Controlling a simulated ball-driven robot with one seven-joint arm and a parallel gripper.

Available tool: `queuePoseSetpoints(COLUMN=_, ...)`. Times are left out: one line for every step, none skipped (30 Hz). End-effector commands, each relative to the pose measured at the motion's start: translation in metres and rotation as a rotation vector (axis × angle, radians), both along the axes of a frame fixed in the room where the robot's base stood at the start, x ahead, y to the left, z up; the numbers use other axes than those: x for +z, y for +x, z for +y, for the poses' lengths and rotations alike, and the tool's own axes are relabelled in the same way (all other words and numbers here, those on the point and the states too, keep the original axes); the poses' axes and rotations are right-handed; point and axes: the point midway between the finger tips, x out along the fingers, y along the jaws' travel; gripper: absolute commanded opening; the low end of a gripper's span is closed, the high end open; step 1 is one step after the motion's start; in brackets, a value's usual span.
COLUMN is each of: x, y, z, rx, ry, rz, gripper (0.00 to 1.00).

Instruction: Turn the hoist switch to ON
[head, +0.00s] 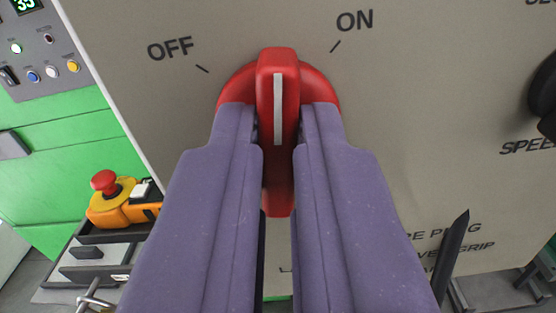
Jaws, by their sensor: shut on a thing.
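The red hoist switch (278,62) is a round knob with a raised grip bar and a white pointer line, on a beige panel in the head view. The pointer line stands nearly upright, between the OFF mark (171,49) at upper left and the ON mark (354,21) at upper right. My gripper (278,130) has its two purple fingers on either side of the grip bar, shut on it. The fingers cover the lower left and lower right of the round knob.
A black knob (543,95) sits at the right edge by the word SPEED. At left, a green cabinet (60,135) carries small buttons. A yellow box with a red mushroom button (104,181) stands at lower left. A dark pointed piece (452,258) rises at lower right.

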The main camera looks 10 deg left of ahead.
Motion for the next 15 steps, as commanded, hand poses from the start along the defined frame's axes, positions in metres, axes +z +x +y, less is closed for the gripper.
queuePoseSetpoints(x=-0.0033, y=0.0, z=-0.0003, rx=0.0, ry=0.044, rz=0.002, gripper=0.0)
queuePoseSetpoints(x=-0.0034, y=0.0001, z=-0.0005, rx=0.0, ry=0.072, rz=0.001, gripper=0.0)
queuePoseSetpoints(x=-0.0035, y=0.0002, z=-0.0006, rx=0.0, ry=0.11, rz=-0.001, gripper=0.0)
queuePoseSetpoints(x=-0.0036, y=0.0001, z=-0.0004, rx=0.0, ry=0.139, rz=-0.002, gripper=0.0)
queuePoseSetpoints(x=-0.0037, y=0.0001, z=-0.0002, rx=0.0, ry=0.167, rz=-0.003, gripper=0.0)
queuePoseSetpoints(x=-0.0037, y=0.0002, z=-0.0003, rx=0.0, ry=0.203, rz=-0.004, gripper=0.0)
queuePoseSetpoints(x=-0.0036, y=0.0003, z=-0.0006, rx=0.0, ry=0.23, rz=-0.005, gripper=0.0)
queuePoseSetpoints(x=-0.0037, y=0.0003, z=-0.0007, rx=-0.001, ry=0.257, rz=-0.007, gripper=0.0)
queuePoseSetpoints(x=-0.0037, y=0.0001, z=-0.0003, rx=0.0, ry=0.292, rz=-0.007, gripper=0.0)
queuePoseSetpoints(x=-0.0037, y=0.0, z=-0.0001, rx=0.001, ry=0.317, rz=-0.008, gripper=0.0)
queuePoseSetpoints(x=-0.0037, y=0.0001, z=-0.0003, rx=0.0, ry=0.342, rz=-0.008, gripper=0.0)
queuePoseSetpoints(x=-0.0037, y=0.0001, z=-0.0008, rx=-0.001, ry=0.374, rz=-0.009, gripper=0.0)
queuePoseSetpoints(x=-0.0037, y=0.0001, z=-0.0008, rx=-0.001, ry=0.396, rz=-0.01, gripper=0.0)
queuePoseSetpoints(x=-0.0038, y=0.0001, z=-0.0007, rx=-0.001, ry=0.418, rz=-0.011, gripper=0.0)
queuePoseSetpoints(x=-0.0037, y=0.0, z=-0.0004, rx=0.0, ry=0.445, rz=-0.012, gripper=0.0)
